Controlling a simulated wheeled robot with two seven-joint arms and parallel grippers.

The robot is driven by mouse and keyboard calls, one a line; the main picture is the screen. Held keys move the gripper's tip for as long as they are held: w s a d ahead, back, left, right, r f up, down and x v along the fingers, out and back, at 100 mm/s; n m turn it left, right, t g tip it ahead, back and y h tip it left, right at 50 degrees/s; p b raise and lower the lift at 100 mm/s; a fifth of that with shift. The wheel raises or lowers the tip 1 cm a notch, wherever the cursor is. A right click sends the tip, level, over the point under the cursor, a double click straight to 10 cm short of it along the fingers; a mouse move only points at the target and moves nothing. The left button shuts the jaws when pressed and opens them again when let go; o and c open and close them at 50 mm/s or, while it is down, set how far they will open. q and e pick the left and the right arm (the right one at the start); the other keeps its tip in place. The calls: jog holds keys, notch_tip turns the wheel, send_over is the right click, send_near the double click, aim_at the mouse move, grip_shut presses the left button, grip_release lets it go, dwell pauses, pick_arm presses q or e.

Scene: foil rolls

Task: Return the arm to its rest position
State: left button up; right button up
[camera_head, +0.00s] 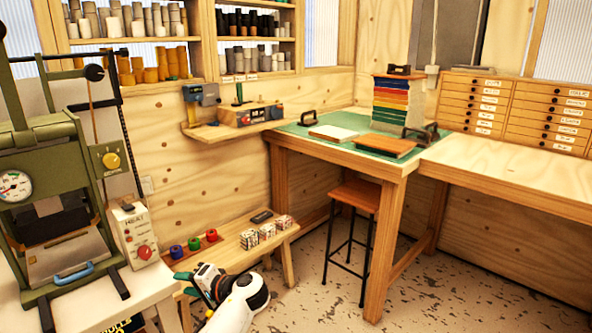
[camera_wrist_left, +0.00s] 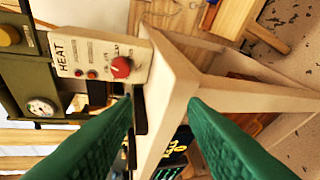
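My left gripper (camera_head: 192,284) shows at the bottom of the head view, in front of the low wooden bench, with my white arm behind it. In the left wrist view its two green fingers (camera_wrist_left: 160,100) are spread apart with nothing held between them. Beyond them in that view are the pale table's corner and leg (camera_wrist_left: 172,85) and the white HEAT control box (camera_wrist_left: 100,58). My right gripper is in neither view.
The green press (camera_head: 55,185) stands on the pale table at left. The low bench (camera_head: 235,252) carries blue (camera_head: 177,251), green (camera_head: 194,244) and red (camera_head: 212,235) rolls plus patterned blocks (camera_head: 267,231). A stool (camera_head: 355,195) stands right; the speckled floor (camera_head: 440,290) beyond is clear.

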pick_arm(q)
jog(key=s+d+f+g+h, duration=0.1)
jog(key=s+d+f+h, duration=0.25)
jog(key=s+f, duration=0.55)
jog(key=s+d+f+h, duration=0.2)
jog(key=s+f+h, duration=0.4)
jog(key=s, duration=0.6)
jog(key=s+d+r+h, duration=0.2)
jog(key=s, duration=0.7)
jog(key=s+d+r+h, duration=0.2)
jog(key=s+h, duration=0.1)
jog(key=s, duration=0.5)
notch_tip(320, 180, down, 22)
jog(key=s+g+p, duration=0.1)
jog(key=g+p, duration=0.1)
jog(key=p, duration=0.2)
jog(key=s+a+f+g+p, duration=0.1)
jog(key=s+a+f+p, duration=0.2)
jog(key=s+f, duration=1)
jog(key=s, duration=0.4)
jog(key=shift+f, duration=0.4)
